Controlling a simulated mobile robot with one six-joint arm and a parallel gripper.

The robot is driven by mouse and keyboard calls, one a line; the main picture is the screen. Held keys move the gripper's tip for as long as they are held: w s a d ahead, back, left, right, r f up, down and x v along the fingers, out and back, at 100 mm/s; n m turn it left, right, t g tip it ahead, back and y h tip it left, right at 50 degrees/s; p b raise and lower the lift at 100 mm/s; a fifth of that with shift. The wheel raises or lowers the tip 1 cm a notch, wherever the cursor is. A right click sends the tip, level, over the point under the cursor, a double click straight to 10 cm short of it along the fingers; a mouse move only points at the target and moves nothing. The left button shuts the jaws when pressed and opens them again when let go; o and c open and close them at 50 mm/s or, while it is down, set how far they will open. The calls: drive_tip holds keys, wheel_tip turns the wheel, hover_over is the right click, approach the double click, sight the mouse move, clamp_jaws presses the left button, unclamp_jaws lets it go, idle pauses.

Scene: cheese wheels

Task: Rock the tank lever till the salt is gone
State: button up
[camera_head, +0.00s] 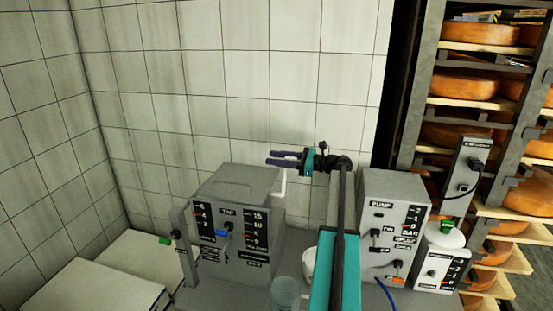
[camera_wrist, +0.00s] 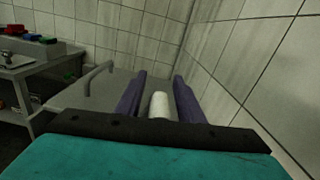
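The grey tank box (camera_head: 235,190) marked TAP stands left of centre in the head view. A pale upright rod (camera_head: 281,184) rises at its back right and meets my gripper (camera_head: 268,157). In the wrist view a white rounded cylinder (camera_wrist: 159,106), which looks like a lever grip, lies between my gripper's two purple fingers (camera_wrist: 158,92). The fingers are apart, with a narrow gap seen beside the cylinder; I see no firm clamp. The cylinder's lower end is hidden by the gripper body. I cannot make out any salt.
The PUMP box (camera_head: 395,225) stands to the right, with a smaller panel box (camera_head: 440,265) beside it. A clear cup (camera_head: 286,291) and a white bowl (camera_head: 309,265) stand in front. Cheese shelves (camera_head: 480,205) fill the right. A tiled wall (camera_head: 240,80) closes the back.

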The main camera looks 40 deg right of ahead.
clamp_jaws()
